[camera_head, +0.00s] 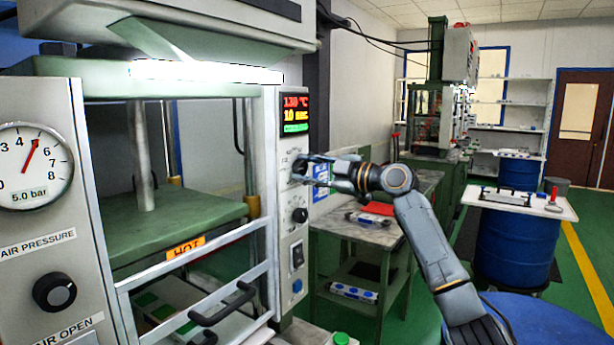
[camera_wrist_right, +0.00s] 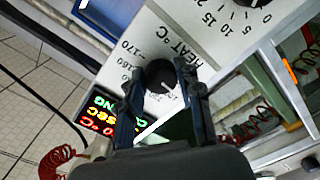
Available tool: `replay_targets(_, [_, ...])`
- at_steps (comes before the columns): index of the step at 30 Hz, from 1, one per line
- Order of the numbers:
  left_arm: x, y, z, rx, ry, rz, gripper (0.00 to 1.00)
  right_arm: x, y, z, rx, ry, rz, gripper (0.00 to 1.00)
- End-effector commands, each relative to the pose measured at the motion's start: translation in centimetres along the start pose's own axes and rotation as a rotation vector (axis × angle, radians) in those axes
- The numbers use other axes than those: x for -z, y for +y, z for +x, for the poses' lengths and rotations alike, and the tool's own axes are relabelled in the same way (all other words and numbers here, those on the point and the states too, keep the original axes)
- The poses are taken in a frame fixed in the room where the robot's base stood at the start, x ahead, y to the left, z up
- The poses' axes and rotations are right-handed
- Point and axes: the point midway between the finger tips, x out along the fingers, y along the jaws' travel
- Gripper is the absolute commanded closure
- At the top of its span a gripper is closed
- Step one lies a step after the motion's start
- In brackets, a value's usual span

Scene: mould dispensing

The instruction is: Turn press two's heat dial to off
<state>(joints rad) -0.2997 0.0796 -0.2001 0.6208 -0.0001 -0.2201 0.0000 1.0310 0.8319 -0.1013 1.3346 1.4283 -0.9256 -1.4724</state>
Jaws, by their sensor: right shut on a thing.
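The heat dial (camera_wrist_right: 160,77) is a round black knob on the press's pale control panel (camera_wrist_right: 200,25). In the right wrist view it sits between the two fingers of my right gripper (camera_wrist_right: 160,72), beside the label "HEAT °C" and a printed scale with 160 and 170. In the head view my right gripper (camera_head: 308,170) reaches the panel from the right, just below the display (camera_head: 295,113), and largely hides the dial. The display reads 130 °C and 10 sec. My right gripper is shut on the dial. The dial's exact setting is unclear. My left gripper is out of view.
Below the dial are a second black knob (camera_head: 300,215) and a rocker switch (camera_head: 297,256). A clear guard with a black handle (camera_head: 222,304) fronts the press, beside a plate labelled HOT (camera_head: 186,247). A side table (camera_head: 385,232) stands right of the press.

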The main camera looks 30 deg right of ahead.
Motion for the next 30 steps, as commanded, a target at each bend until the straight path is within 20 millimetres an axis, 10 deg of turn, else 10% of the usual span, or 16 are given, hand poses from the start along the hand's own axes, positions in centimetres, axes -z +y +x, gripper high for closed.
replay_targets(20, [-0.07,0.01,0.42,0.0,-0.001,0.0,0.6,0.01,0.01,0.01,0.0,0.0,-0.065,0.97])
replay_targets(21, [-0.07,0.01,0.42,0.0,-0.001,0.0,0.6,0.01,0.01,0.01,0.0,0.0,-0.066,0.61])
replay_targets(24, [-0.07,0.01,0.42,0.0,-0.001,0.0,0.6,0.01,0.01,0.01,0.0,0.0,-0.065,0.42])
replay_targets(30, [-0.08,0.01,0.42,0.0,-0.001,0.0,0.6,0.0,0.0,0.0,0.0,0.0,-0.064,0.42])
